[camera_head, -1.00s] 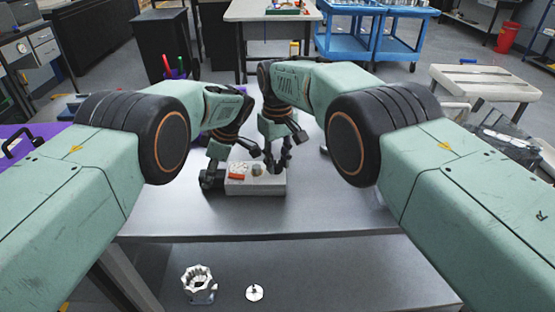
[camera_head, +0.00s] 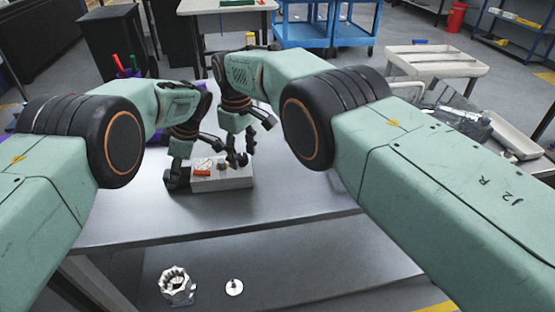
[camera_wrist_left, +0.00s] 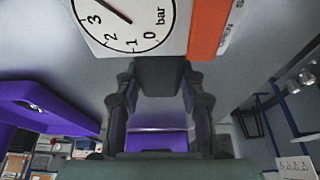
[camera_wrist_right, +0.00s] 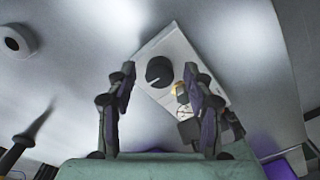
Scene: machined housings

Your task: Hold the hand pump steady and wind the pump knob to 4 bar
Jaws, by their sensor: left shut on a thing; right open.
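The hand pump (camera_head: 236,182) is a pale grey box on the metal table, with a red-orange label on it. Its black knob (camera_wrist_right: 160,72) shows from above in the right wrist view. The pressure gauge (camera_wrist_left: 150,38) is partly cut off in the left wrist view; marks 0 to 3 and a dark red needle show, its full reading does not. My left gripper (camera_head: 178,172) is shut on the dark left end of the pump. My right gripper (camera_wrist_right: 160,68) is open above the pump, its fingers either side of the knob in the picture; I cannot tell any contact.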

